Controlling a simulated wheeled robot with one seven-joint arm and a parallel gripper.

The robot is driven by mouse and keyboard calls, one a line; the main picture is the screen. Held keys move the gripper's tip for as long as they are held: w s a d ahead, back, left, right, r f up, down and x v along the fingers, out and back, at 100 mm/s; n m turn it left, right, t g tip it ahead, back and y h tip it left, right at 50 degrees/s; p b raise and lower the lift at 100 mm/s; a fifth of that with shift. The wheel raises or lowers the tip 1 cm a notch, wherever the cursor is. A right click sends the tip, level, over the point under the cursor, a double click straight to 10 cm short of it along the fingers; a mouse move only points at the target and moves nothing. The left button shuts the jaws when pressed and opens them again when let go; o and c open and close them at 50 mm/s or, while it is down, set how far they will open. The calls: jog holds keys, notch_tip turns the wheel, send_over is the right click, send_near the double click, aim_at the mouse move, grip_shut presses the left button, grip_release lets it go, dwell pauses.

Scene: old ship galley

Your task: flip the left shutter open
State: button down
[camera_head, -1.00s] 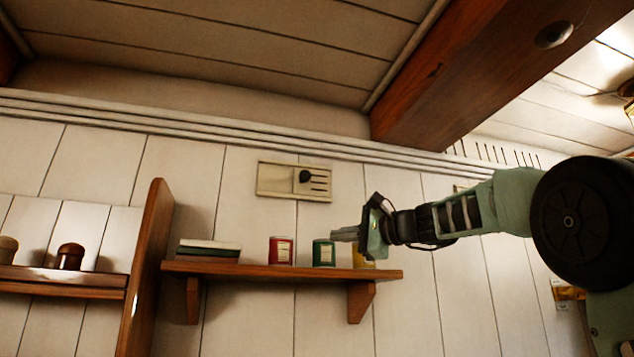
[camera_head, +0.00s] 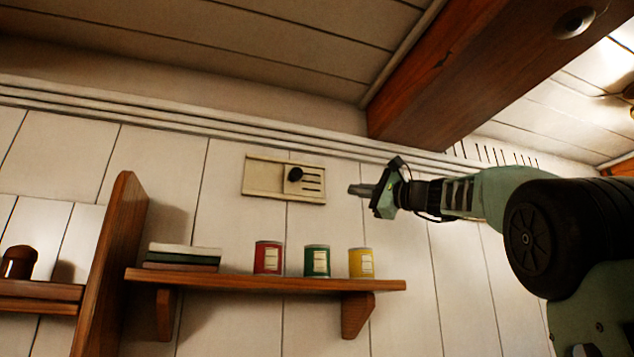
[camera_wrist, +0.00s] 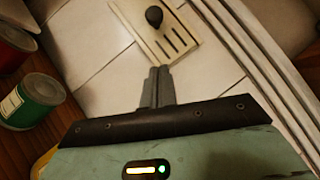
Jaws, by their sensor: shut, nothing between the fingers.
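A cream vent panel (camera_head: 262,178) is fixed on the wall above the shelf. Its right part has dark slots and a round black knob (camera_head: 294,174); its left part is plain. The wrist view shows the panel (camera_wrist: 178,45) and knob (camera_wrist: 154,16) beyond my fingertips. My gripper (camera_head: 352,189) is shut and empty, to the right of the panel and apart from it. In the wrist view my closed gripper fingers (camera_wrist: 159,72) point toward the panel's slotted end. I cannot tell for sure which part of the panel is the left shutter.
A wooden shelf (camera_head: 250,282) below the panel holds a red can (camera_head: 268,258), a green can (camera_head: 317,261), a yellow can (camera_head: 361,263) and stacked books (camera_head: 184,256). A thick wooden beam (camera_head: 480,60) crosses the ceiling above my arm. The wall around the panel is clear.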

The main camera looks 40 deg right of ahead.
jog(key=p, duration=0.7)
send_near(313, 179)
jog(key=w+a+f, duration=0.1)
jog(key=w+a, duration=0.1)
jog(key=a, duration=0.2)
jog(key=w+a+p, duration=0.1)
jog(key=a+r+p, duration=0.1)
jog(key=shift+w+a, duration=0.25)
jog(key=shift+a, duration=0.1)
jog(key=w+a+b, duration=0.2)
jog(key=w+a, duration=0.1)
jog(key=a, duration=0.7)
jog(key=shift+a+b, duration=0.3)
jog(key=shift+b, duration=0.1)
jog(key=shift+r, duration=0.1)
